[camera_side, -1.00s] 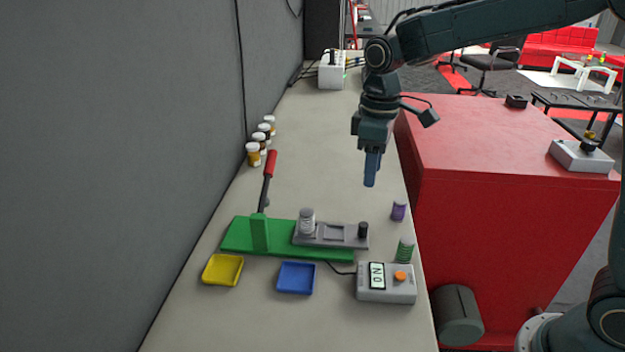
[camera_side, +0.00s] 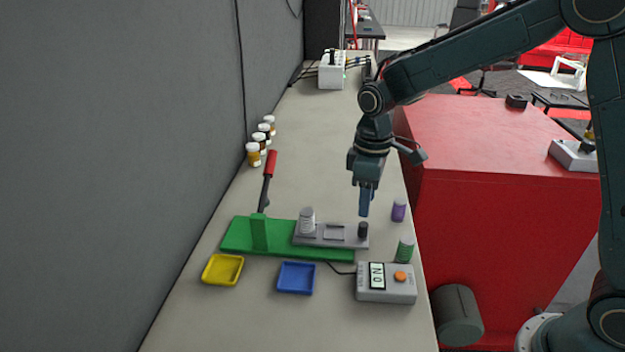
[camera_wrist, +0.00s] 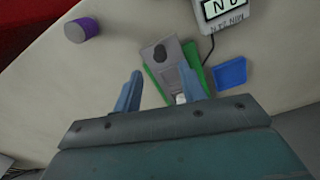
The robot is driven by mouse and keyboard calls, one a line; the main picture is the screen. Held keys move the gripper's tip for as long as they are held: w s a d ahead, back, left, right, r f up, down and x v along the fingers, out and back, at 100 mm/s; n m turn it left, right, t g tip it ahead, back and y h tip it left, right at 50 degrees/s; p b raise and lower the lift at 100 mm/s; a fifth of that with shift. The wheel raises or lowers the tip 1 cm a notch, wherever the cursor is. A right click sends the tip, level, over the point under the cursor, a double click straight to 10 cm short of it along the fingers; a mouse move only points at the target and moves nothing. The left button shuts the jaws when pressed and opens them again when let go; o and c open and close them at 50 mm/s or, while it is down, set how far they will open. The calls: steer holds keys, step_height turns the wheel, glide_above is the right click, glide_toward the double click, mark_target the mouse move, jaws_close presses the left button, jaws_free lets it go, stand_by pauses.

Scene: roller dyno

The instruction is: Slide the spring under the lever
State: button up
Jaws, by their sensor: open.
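The lever (camera_side: 267,185) has a red handle and stands raised at the green base (camera_side: 231,240). A grey plate (camera_side: 319,240) lies across that base. A silver spring (camera_side: 307,221) stands upright at the plate's left end, beside the lever's green post. A purple spring (camera_side: 399,211) and a green spring (camera_side: 405,250) stand on the bench to the right. My gripper (camera_side: 365,209) is open and empty, pointing down above the right end of the plate, near a black knob (camera_side: 363,230). The wrist view shows its two fingers (camera_wrist: 160,72) apart, with the knob (camera_wrist: 160,53) beyond them.
A grey box with a display and orange button (camera_side: 386,283) stands at the front right. A yellow tray (camera_side: 222,270) and a blue tray (camera_side: 296,278) lie in front of the base. Several small jars (camera_side: 253,155) line the wall. The bench behind the plate is clear.

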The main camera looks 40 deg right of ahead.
mark_target(364, 224)
steer(key=shift+f, duration=3.45)
jaws_close()
